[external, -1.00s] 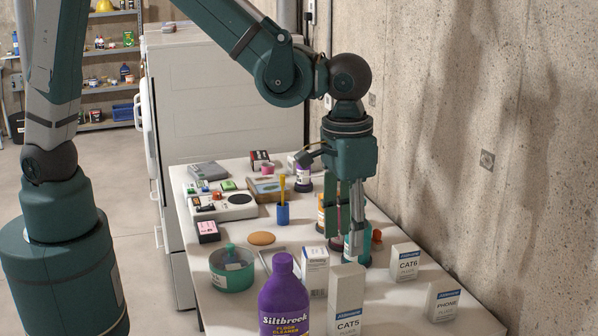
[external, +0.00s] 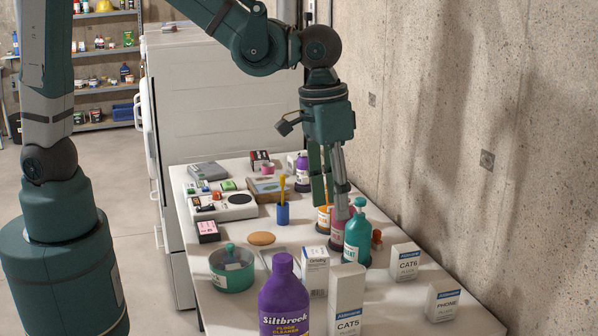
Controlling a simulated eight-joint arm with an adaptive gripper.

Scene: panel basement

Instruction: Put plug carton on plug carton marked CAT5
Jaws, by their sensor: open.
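The white carton marked CAT5 (external: 347,324) stands at the table's front edge, its lower part cut off by the frame. A blank white block (external: 347,285) rises above its blue label band; I cannot tell whether it is a separate carton resting on it or standing behind. A carton marked CAT6 (external: 405,263) stands upright to the right, and one marked PHONE (external: 444,303) stands nearer the right edge. My gripper (external: 330,196) is open and points down over the bottles, behind and apart from these cartons. Nothing shows between its fingers.
A teal pump bottle (external: 356,238), a pink bottle (external: 338,230) and an orange container (external: 323,217) stand under and beside my gripper. A purple bottle (external: 284,300), a white-and-blue box (external: 315,266) and a green pot (external: 232,272) crowd the front. The concrete wall (external: 480,110) bounds the right.

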